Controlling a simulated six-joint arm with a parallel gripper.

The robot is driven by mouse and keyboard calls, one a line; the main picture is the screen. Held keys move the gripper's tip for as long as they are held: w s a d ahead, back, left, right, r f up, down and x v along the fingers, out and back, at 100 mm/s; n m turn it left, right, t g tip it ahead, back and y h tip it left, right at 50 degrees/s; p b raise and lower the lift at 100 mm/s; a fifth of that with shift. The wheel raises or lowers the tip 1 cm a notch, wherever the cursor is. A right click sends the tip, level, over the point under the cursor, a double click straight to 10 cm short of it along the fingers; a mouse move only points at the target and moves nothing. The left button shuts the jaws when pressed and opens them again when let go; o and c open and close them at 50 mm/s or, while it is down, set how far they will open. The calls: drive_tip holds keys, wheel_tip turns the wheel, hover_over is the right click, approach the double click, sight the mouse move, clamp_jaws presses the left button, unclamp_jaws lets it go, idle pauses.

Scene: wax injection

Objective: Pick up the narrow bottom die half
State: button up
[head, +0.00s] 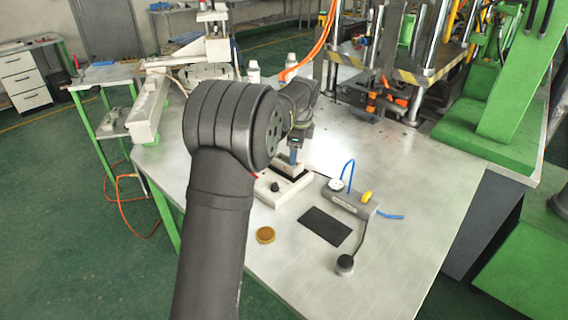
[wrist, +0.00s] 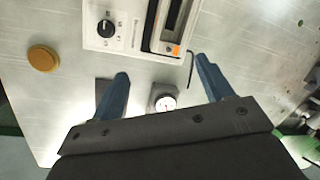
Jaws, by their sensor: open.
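My gripper (head: 293,155) is over the white unit (head: 290,194) on the table, its blue fingers partly hidden by my arm in the head view. In the wrist view the two blue fingers (wrist: 161,66) are spread apart with nothing between their tips. The white unit with a black knob shows ahead of them (wrist: 98,40). A long dark piece (wrist: 173,14) in a pale frame with an orange mark lies at that unit's right and is cut off by the top edge. I cannot tell for certain whether it is the narrow bottom die half.
A brass disc (head: 265,235), a black pad (head: 325,227), a grey box (head: 350,200) with a blue hose and a round black-topped item (head: 345,264) are on the metal table. A press with posts (head: 440,40) stands behind. The table's front right is clear.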

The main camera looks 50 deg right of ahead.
wheel_tip(320, 180, up, 7)
drive_tip(key=s+d+m+t+y, duration=0.1)
drive_tip(key=d+m+t, duration=0.15)
drive_tip(key=m, duration=0.35)
approach(287, 156)
drive_tip(key=f, duration=0.2)
drive_tip(key=a+f, duration=0.1)
drive_tip(key=shift+s+a, duration=0.15)
drive_tip(key=shift+s, duration=0.1)
drive_tip(key=shift+w+x, duration=0.2)
drive_tip(key=shift+x, duration=1.25)
drive_tip(key=shift+w+x, duration=0.2)
drive_tip(key=shift+x, duration=1.25)
drive_tip(key=shift+a+r, duration=0.2)
drive_tip(key=shift+c, duration=0.4)
drive_tip(key=c, duration=1.1)
drive_tip(key=shift+c, duration=1)
drive_tip(key=shift+r, duration=0.15)
